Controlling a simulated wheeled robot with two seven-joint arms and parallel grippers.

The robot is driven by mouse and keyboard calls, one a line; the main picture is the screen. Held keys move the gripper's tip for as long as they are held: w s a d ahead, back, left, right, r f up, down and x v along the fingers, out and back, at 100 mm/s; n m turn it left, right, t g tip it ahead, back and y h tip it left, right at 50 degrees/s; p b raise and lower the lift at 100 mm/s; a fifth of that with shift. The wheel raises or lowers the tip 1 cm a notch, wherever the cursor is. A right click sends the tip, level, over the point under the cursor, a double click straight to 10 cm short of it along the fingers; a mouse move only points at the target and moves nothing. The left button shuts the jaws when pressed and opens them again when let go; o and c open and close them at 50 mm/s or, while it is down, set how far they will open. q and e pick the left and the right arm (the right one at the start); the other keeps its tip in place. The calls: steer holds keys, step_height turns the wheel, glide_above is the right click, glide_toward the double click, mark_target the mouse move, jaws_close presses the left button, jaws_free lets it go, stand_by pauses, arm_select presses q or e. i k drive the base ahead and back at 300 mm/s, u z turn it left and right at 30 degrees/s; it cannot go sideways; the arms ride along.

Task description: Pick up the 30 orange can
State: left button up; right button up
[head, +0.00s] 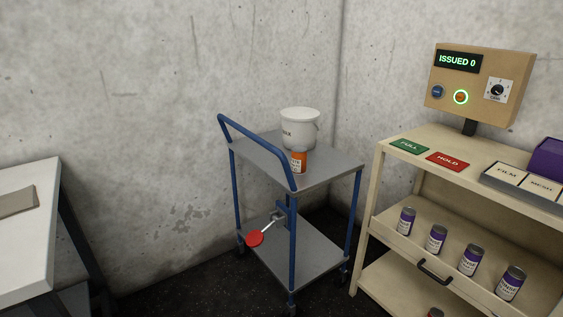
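An orange can (298,156) with a pale label stands upright on the top shelf of the blue-framed trolley (325,171). It is just in front of a white bucket (299,131), and the blue handle rail passes close to its left side. The writing on its label is too small to read. Neither of my grippers shows in the head view.
A red-ended lever (255,238) sticks out from the trolley's post. At right a wooden shelf unit (385,150) holds several purple cans, green and red plates, and a control box (479,85) reading "ISSUED 0". A white table (25,240) stands at left.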

mark_target(299, 154)
steer(key=u, duration=0.6)
steer(key=i, duration=1)
steer(key=u, duration=0.25)
